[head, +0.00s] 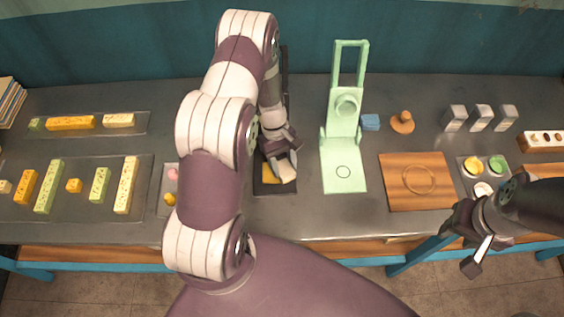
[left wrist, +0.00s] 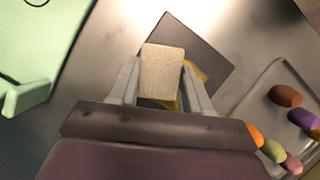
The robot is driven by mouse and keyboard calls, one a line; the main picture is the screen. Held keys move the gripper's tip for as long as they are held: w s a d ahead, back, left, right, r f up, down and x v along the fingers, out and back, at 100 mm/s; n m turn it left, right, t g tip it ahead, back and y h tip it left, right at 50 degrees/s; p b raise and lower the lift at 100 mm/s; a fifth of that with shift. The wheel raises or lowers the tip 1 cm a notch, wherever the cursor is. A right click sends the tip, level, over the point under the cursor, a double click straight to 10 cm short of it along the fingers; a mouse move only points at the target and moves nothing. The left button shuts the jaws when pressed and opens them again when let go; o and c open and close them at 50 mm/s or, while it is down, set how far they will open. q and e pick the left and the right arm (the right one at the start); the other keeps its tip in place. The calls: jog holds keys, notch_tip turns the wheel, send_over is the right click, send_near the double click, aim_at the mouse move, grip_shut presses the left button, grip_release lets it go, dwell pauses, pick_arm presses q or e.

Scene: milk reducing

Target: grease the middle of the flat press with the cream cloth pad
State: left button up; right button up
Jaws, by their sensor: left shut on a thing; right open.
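My left gripper (head: 284,163) is shut on the cream cloth pad (left wrist: 162,68), which shows between its fingers in the left wrist view. It is over a dark square mat (head: 262,187) with a yellow patch (head: 275,178) on it. I cannot tell whether the pad touches the yellow patch. The mint-green flat press (head: 343,184) stands to the right of this gripper, its lid raised and a thin circle marked on its base. Part of it shows in the left wrist view (left wrist: 28,60). My right gripper (head: 478,255) is open and empty beyond the front right table edge.
A wooden board (head: 393,198) with a ring mark lies right of the press. A blue block (head: 370,122) and a brown knobbed stamp (head: 402,124) stand behind it. Colored blocks lie on trays (head: 142,190) at left. My left arm hides part of the table.

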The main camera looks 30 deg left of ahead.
pick_arm(q)
jog(key=shift+w+d+r+p, duration=0.55)
jog(key=shift+d+r, duration=0.15)
jog(key=shift+r, duration=0.1)
jog(key=r, duration=0.1)
jog(key=r+p, duration=0.1)
jog(key=a+r+p, duration=0.1)
jog(key=shift+s+r, duration=0.2)
jog(key=shift+s, duration=0.2)
jog(key=shift+w+d+r+p, duration=0.1)
jog(key=shift+d+r+p, duration=0.1)
jog(key=shift+r+p, duration=0.4)
jog(key=shift+w+d+r+p, duration=0.1)
jog(key=shift+d+r+p, duration=0.05)
jog(key=shift+r+p, duration=0.4)
jog(key=shift+r, duration=0.25)
jog(key=shift+s+a+r+p, duration=0.15)
jog(key=shift+p, duration=0.15)
pick_arm(e)
jog(key=r, duration=0.6)
jog(key=shift+w+d, duration=0.2)
jog(key=shift+d, duration=0.1)
jog(key=shift+w+d+f, duration=0.1)
jog(key=shift+w, duration=0.05)
